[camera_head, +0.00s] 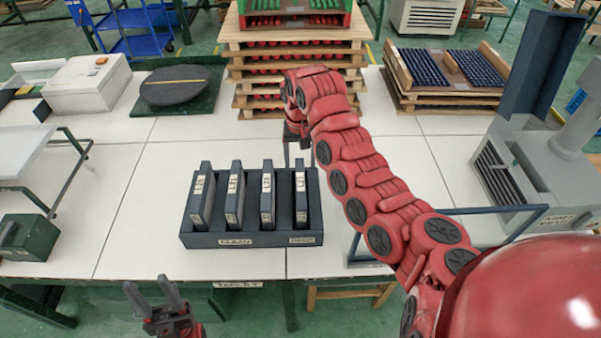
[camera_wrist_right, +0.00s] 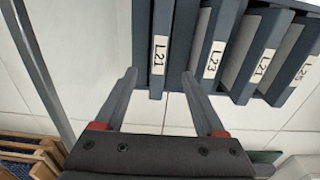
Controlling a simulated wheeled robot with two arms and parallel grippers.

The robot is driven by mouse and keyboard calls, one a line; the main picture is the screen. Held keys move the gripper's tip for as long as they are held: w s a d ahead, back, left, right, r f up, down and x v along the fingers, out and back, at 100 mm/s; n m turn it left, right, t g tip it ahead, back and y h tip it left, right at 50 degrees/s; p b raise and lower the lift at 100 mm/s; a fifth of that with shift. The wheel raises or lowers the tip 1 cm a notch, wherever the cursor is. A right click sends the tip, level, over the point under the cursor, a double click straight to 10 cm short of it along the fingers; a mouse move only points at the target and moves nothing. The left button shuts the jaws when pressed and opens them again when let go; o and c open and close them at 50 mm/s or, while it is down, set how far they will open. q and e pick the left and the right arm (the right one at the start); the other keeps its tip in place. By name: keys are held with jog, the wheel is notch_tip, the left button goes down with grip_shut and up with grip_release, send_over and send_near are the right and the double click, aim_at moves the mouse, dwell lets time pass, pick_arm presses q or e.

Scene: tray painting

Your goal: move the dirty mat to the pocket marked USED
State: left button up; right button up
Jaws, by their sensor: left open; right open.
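A dark rack (camera_head: 215,241) stands on the white table and holds several dark upright mats with white labels. A longer label on its front reads like CLEAN; a smaller one at the right end is blurred. The rightmost mat (camera_head: 301,205) stands above that right label. I cannot tell which mat is dirty. My right gripper (camera_head: 298,160) is open at the rack's far side, behind the rightmost mat. In the right wrist view its open fingers (camera_wrist_right: 160,76) point at the mat labelled L21 (camera_wrist_right: 158,30), one finger to each side. My left gripper (camera_head: 158,295) is open and empty, before the table's front edge.
Stacked wooden trays (camera_head: 295,50) stand behind the rack. A round dark plate (camera_head: 174,85) and a white box (camera_head: 88,82) are at the back left. A grey machine (camera_head: 530,165) stands at the right.

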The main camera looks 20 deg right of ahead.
notch_tip(320, 180, up, 14)
jog(key=p, duration=0.5)
dwell(0.6)
